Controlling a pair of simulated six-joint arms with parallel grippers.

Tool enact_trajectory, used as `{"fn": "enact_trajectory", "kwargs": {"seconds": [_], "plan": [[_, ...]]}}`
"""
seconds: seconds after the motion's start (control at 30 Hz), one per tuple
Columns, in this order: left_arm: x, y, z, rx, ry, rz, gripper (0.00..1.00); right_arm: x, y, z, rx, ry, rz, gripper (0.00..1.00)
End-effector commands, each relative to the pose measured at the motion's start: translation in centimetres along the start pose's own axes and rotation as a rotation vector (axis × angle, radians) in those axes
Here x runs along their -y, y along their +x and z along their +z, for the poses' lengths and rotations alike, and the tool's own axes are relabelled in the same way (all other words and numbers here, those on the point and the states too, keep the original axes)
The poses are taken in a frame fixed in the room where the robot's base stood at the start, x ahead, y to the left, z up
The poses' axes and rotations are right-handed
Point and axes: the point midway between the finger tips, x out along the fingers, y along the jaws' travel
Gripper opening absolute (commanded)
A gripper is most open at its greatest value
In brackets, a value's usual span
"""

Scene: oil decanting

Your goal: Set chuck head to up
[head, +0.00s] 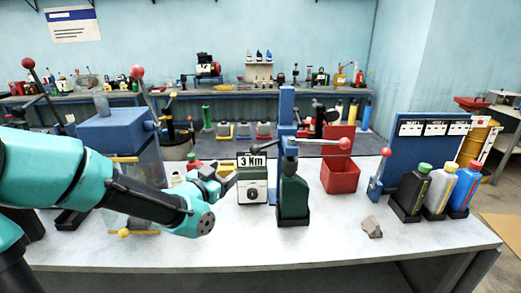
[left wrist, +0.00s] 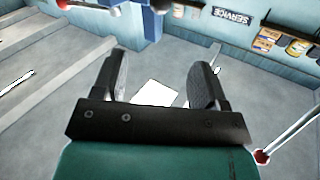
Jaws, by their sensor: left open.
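A blue upright column (head: 287,105) stands at the middle of the bench. A lever with a pinkish ball (head: 344,143) sticks out to its right. A dark head piece (head: 290,150) sits on the column just above a dark green bottle (head: 293,196); I cannot tell whether they touch. My left gripper (head: 229,179) is left of the bottle, in front of a box marked "3 Nm" (head: 252,184). In the left wrist view my left gripper (left wrist: 157,80) has its fingers apart with nothing held between them. My right gripper is not in view.
A red bin (head: 340,174) stands right of the column. A blue panel (head: 430,148), a lever with a red ball (head: 385,152) and bottles in holders (head: 438,191) are at the right. A grey rag-like lump (head: 371,227) lies in front. The front of the bench is mostly clear.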

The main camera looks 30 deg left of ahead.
Motion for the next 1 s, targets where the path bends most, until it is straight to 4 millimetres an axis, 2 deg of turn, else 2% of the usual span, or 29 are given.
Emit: {"fn": "enact_trajectory", "kwargs": {"seconds": [0.3, 0.47, 0.67, 1.0], "plan": [[-0.1, 0.2, 0.0, 0.000, 0.000, 0.001, 0.67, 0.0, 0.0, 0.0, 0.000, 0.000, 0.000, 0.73], [0.0, 1.1, 0.0, 0.000, 0.000, 0.002, 0.67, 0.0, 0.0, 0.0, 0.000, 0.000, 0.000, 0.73], [-0.1, 3.8, 0.1, 0.000, 0.000, 0.004, 0.67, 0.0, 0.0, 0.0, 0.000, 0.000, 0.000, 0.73], [-0.1, 9.5, 0.1, 0.000, 0.001, 0.003, 0.67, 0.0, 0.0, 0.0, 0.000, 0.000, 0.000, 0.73]]}}
